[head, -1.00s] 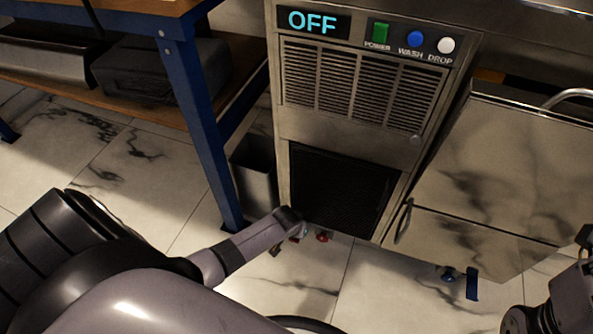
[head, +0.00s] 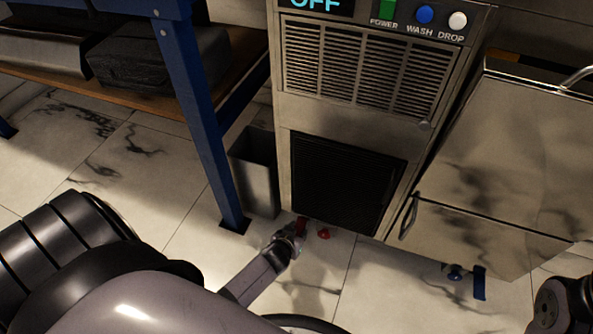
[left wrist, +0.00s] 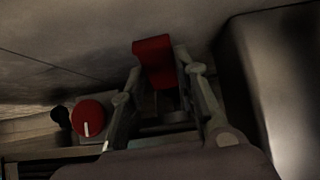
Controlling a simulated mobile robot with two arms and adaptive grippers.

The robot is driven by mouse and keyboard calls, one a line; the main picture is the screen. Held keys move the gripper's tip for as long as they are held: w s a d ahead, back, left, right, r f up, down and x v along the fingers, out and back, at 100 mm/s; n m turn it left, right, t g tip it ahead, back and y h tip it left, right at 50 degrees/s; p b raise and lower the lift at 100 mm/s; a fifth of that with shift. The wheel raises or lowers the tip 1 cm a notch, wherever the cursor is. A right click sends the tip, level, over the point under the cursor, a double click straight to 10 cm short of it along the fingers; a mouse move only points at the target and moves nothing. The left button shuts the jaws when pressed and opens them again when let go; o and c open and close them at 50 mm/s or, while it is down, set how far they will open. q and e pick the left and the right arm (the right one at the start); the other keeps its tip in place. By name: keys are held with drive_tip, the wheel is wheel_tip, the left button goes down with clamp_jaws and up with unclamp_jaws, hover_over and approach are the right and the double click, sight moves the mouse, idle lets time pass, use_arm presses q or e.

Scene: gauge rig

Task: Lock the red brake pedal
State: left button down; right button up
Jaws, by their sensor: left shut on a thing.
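The red brake pedal (head: 302,225) sits low at the front left foot of the steel machine. In the left wrist view the pedal (left wrist: 155,62) is a red plate between my fingers. My left gripper (head: 291,238) reaches it from the lower left, and its fingers (left wrist: 157,72) are shut on it. A round red knob (head: 323,233) is just right of the pedal in the head view. In the left wrist view this knob (left wrist: 88,118) has a white mark. Part of my right arm shows at the right edge, but its gripper is out of view.
The machine's dark lower grille (head: 345,182) is above the pedal. A grey bin (head: 256,175) and a blue table leg (head: 200,115) stand to the left. The marble floor in front is open.

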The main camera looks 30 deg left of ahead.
use_arm(q)
drive_tip(key=c, duration=1.2)
unclamp_jaws()
drive_tip(key=shift+c, duration=0.2)
drive_tip(key=v, duration=1.2)
drive_tip(key=shift+w, duration=0.1)
